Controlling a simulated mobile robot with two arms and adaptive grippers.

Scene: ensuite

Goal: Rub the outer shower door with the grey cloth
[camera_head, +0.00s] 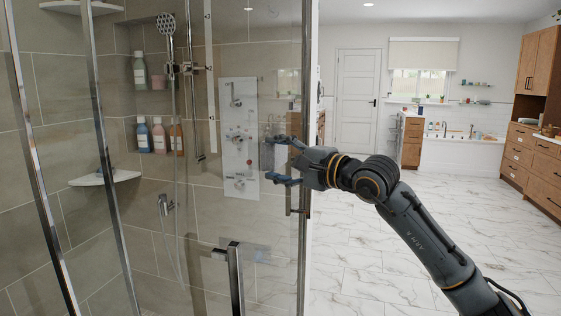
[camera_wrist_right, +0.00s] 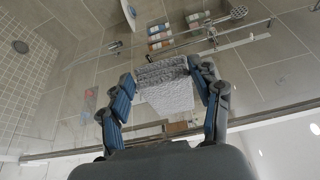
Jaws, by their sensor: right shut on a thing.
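The grey cloth (camera_wrist_right: 165,85) is held between the fingers of my right gripper (camera_wrist_right: 163,98) in the right wrist view, spread as a textured square. In the head view my right gripper (camera_head: 270,160) reaches in from the right, fingertips pointing left, with the grey cloth (camera_head: 267,154) at the fingertips, hard to make out there. The outer shower door (camera_head: 275,215) is clear glass with a metal edge and a handle (camera_head: 234,278). The cloth is at or very close to its glass; contact cannot be told. My left gripper is not in view.
Behind the glass are a hand shower (camera_head: 166,24), a control panel (camera_head: 239,138), bottles in wall niches (camera_head: 150,138) and a corner shelf (camera_head: 104,178). The marble floor (camera_head: 360,260) on the right is clear up to the bath and wooden cabinets.

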